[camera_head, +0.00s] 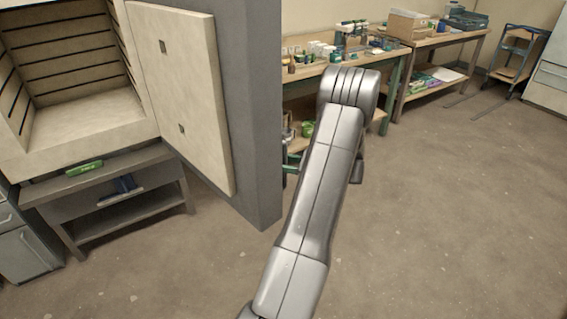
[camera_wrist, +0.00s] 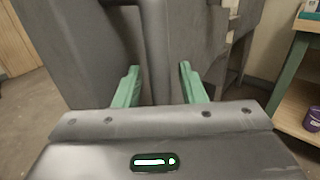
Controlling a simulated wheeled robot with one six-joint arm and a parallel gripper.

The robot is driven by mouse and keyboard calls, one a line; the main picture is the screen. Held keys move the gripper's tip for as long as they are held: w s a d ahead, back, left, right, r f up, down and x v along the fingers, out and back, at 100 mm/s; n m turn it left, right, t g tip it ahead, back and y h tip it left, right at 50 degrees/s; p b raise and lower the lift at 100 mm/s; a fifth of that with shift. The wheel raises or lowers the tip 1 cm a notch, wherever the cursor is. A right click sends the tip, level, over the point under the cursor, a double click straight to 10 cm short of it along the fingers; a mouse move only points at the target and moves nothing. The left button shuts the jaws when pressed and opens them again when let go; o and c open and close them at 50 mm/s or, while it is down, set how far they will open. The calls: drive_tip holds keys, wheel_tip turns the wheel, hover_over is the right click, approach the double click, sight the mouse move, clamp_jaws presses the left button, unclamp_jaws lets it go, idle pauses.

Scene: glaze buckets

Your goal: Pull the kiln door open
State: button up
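The kiln door (camera_head: 190,95) stands swung wide open in the head view, its cream inner face toward the kiln chamber (camera_head: 85,115) and its thick grey edge toward my arm. In the wrist view the door's grey outer side (camera_wrist: 75,50) fills much of the upper picture. A vertical grey handle bar (camera_wrist: 154,45) runs down between the two green fingers of my gripper (camera_wrist: 158,75). The fingers are apart, with a gap beside the bar on the right; I see no clear grip. In the head view my arm and the door hide most of the gripper.
A workbench (camera_head: 300,75) with jars and pots stands behind my arm. Its green leg (camera_wrist: 288,65) and shelf show at right in the wrist view. A low metal stand (camera_head: 130,205) is below the kiln. The floor at right is clear.

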drive_tip(key=v, duration=1.3)
drive_tip(key=shift+d+b, duration=0.3)
drive_tip(key=shift+d, duration=0.05)
drive_tip(key=shift+s+a, duration=0.1)
drive_tip(key=x, duration=1.3)
drive_tip(key=shift+a+p, duration=0.25)
drive_tip(key=shift+p, duration=0.05)
drive_tip(key=shift+r, duration=0.1)
